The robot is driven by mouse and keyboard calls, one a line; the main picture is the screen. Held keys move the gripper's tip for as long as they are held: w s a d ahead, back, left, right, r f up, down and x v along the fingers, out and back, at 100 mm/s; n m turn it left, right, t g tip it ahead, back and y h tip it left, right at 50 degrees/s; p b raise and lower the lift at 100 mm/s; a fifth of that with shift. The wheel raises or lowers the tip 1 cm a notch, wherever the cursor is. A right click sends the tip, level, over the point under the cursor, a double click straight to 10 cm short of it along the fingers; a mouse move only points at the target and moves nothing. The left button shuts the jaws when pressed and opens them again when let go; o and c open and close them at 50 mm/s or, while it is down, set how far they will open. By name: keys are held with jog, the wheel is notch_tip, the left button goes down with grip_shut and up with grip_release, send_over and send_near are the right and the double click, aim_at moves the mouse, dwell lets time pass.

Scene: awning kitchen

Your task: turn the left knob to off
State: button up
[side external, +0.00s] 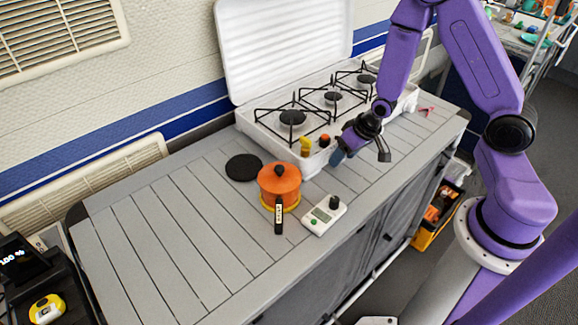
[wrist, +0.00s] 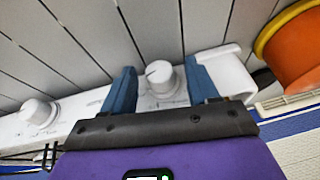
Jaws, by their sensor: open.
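The white stove (side external: 270,130) has its lid up, and its white front panel shows in the wrist view. The left knob (wrist: 160,76), the one nearer the orange pot, is white and round. It appears between the two blue fingertips of my open gripper (wrist: 160,70); I cannot tell whether either finger touches it. A small dark mark shows on its face. A second white knob (wrist: 38,112) is farther left in the wrist view. In the side view my gripper (side external: 340,156) is at the stove's front edge, and the left knob is not clearly seen.
An orange pot (side external: 280,183) with a dark handle stands on the grey counter (side external: 180,225), left of my gripper. A white device with a dark knob (side external: 324,215) lies in front. A black round mat (side external: 243,167) is behind the pot. Yellow and orange items stand by the stove.

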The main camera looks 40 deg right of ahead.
jog(key=shift+a+n+h, duration=0.2)
jog(key=shift+h, duration=0.75)
jog(key=shift+a+n+h, duration=0.15)
jog(key=shift+n+h, duration=0.05)
jog(key=shift+h, duration=0.75)
jog(key=shift+a+h, duration=0.15)
jog(key=shift+h, duration=0.45)
jog(key=shift+a+f+n+h, duration=0.15)
jog(key=shift+n+h, duration=0.1)
jog(key=shift+h, duration=0.7)
jog(key=shift+a+f+n+h, duration=0.15)
jog(key=shift+n+h, duration=0.1)
jog(key=shift+h, duration=0.7)
jog(key=v, duration=1.7)
jog(key=a+r+n+t+y, duration=0.2)
jog(key=a+r+n+y, duration=0.1)
jog(key=a+y, duration=0.8)
jog(key=shift+w+a+n, duration=0.25)
jog(key=shift+a+n, duration=0.35)
jog(key=shift+a, duration=0.45)
jog(key=shift+r, duration=0.15)
